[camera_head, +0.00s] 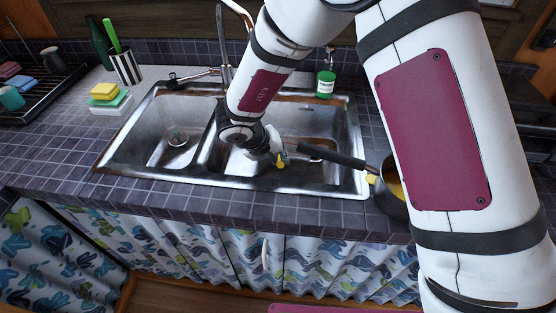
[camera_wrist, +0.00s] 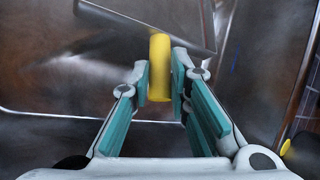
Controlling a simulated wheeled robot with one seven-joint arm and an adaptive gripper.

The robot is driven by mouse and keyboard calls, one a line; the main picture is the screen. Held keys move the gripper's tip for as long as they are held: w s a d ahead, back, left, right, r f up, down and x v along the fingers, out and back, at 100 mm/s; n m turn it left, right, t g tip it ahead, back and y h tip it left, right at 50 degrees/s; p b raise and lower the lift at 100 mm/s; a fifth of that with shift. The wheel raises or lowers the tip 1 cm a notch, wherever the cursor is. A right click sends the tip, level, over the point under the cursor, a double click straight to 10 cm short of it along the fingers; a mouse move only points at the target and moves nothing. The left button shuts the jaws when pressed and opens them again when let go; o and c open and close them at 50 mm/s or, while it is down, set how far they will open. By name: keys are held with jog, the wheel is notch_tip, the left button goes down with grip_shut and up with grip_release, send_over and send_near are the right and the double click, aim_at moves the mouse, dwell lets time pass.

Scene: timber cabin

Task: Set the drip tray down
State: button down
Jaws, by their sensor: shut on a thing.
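My gripper (camera_wrist: 170,85) is shut on a short yellow cylindrical piece (camera_wrist: 158,62), held upright in the picture between the teal finger pads. A grey metal plate with a straight rim (camera_wrist: 140,18) shows just beyond the yellow piece in the wrist view; it looks like the drip tray, but I cannot tell for sure that the two are joined. In the head view my gripper (camera_head: 278,158) is low over the right basin of the steel sink (camera_head: 325,130), near its front edge. A bit of yellow (camera_head: 283,161) shows at its tip. My arm hides much of the basin.
A pan (camera_head: 392,200) stands on the counter right of the sink, its black handle (camera_head: 332,155) reaching over the right basin near my gripper. A green soap bottle (camera_head: 326,82) stands behind the sink. Sponges (camera_head: 104,92) and a striped cup (camera_head: 126,68) stand left. The left basin (camera_head: 165,125) looks empty.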

jog(key=shift+f, duration=0.75)
jog(key=c, duration=1.5)
grip_release()
jog(key=shift+f, duration=0.1)
jog(key=p+v, duration=0.1)
jog(key=v, duration=1.1)
